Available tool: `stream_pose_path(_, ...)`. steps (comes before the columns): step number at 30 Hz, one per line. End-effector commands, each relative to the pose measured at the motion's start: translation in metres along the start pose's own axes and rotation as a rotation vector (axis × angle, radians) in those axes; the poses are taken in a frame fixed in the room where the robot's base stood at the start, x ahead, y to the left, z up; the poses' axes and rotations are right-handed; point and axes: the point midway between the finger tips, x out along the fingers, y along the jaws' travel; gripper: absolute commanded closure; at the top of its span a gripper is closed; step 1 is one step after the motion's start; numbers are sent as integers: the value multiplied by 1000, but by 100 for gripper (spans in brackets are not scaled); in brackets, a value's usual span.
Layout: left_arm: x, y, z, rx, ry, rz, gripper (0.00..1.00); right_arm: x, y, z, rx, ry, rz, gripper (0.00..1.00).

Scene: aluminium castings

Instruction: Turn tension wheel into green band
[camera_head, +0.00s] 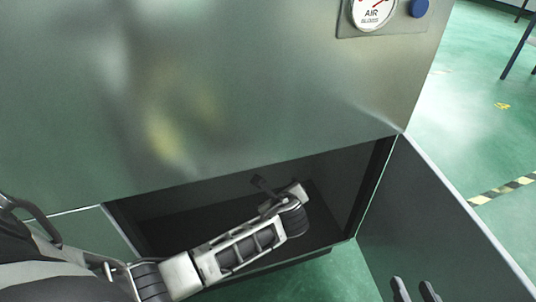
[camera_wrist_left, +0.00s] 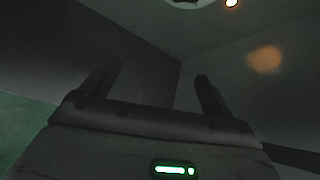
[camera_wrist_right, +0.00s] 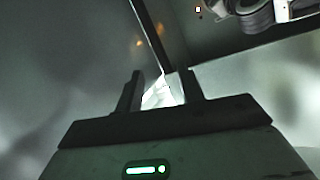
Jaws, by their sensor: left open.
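No tension wheel or green band can be made out for certain in any view. A white round part (camera_wrist_left: 183,3) is cut off at the top edge of the left wrist view, beside a small orange light (camera_wrist_left: 231,3); I cannot tell what it is. My left gripper (camera_wrist_left: 158,72) is open and empty inside the dark compartment, its arm reaching in through the opening in the head view. My right gripper (camera_head: 413,284) is at the bottom right of the head view, in front of the open door. Its fingers (camera_wrist_right: 163,78) stand apart with nothing between them.
A metal cabinet front (camera_head: 250,90) fills the head view, with an AIR gauge (camera_head: 373,10) and a blue button (camera_head: 419,8) at top right. Below is the open dark compartment (camera_head: 330,175). An open door panel (camera_head: 430,220) stands right of it.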

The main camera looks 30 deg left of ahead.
Motion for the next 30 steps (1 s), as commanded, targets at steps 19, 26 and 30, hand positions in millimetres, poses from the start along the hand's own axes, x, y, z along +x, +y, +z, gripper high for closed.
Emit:
stream_pose_path(19, 88, -12, 83, 390, -293, 141, 13, -4, -16, 8, 109, 73, -70, 62)
stream_pose_path(26, 135, -8, 97, 388, -292, 140, 13, -2, -24, 0, 225, 156, -142, 62)
stream_pose_path(30, 155, -7, 105, 388, -290, 139, 13, -1, -25, -12, 227, 230, -173, 62)
